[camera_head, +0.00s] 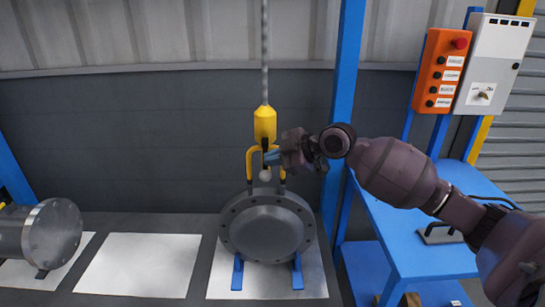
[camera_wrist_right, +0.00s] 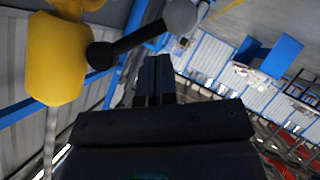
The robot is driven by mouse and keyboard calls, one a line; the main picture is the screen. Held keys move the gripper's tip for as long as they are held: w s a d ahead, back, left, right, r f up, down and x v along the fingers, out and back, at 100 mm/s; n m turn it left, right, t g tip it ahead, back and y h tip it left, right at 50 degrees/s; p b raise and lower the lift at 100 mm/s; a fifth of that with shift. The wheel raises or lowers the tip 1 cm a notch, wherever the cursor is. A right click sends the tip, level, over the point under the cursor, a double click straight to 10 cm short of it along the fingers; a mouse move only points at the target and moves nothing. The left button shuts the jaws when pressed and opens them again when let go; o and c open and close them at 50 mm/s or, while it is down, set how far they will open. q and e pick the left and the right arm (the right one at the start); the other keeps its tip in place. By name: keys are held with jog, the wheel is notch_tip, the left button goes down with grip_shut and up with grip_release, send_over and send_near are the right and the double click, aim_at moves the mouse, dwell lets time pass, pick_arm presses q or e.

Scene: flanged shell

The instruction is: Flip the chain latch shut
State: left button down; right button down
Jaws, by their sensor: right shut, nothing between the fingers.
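The yellow hook block (camera_head: 265,124) hangs on a chain above the grey flanged shell (camera_head: 264,228). In the right wrist view the block (camera_wrist_right: 56,62) is at the left. A dark latch lever (camera_wrist_right: 128,42) extends from it and ends in a grey ball (camera_wrist_right: 180,16). In the head view the ball (camera_head: 265,175) hangs below the block, with the lever mostly hidden. My right gripper (camera_head: 270,157) is shut and empty, its fingertips close beside the lever. The fingers also show in the wrist view (camera_wrist_right: 154,75); I cannot tell if they touch it. My left gripper is out of view.
Yellow lifting arms (camera_head: 250,165) join the block to the shell, which rests on blue supports (camera_head: 237,273). A blue post (camera_head: 345,100) stands close behind my right arm. A blue table (camera_head: 430,255) is at right, an orange control box (camera_head: 442,70) above it. Another flanged cylinder (camera_head: 42,238) lies left.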

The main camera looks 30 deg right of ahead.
aim_at(267, 167)
jog(key=f+n+t, duration=0.1)
jog(key=f+n+b, duration=0.1)
jog(key=f+t+b, duration=0.1)
jog(key=shift+w+d+n+t+h, duration=0.25)
jog(key=shift+w+n+t+h, duration=0.05)
jog(key=shift+w+n+h, duration=0.1)
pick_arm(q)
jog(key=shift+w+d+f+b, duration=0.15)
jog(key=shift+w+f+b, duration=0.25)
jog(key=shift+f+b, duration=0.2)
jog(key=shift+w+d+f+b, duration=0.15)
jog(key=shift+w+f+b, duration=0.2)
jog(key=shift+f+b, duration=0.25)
pick_arm(e)
jog(key=w+f+n+t, duration=0.1)
jog(key=n, duration=0.1)
jog(key=w+d+f+n+t, duration=0.1)
jog(key=n+t, duration=0.1)
jog(key=shift+w+d, duration=0.1)
jog(key=shift+d, duration=0.1)
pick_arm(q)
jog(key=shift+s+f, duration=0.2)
pick_arm(e)
jog(key=shift+w, duration=0.1)
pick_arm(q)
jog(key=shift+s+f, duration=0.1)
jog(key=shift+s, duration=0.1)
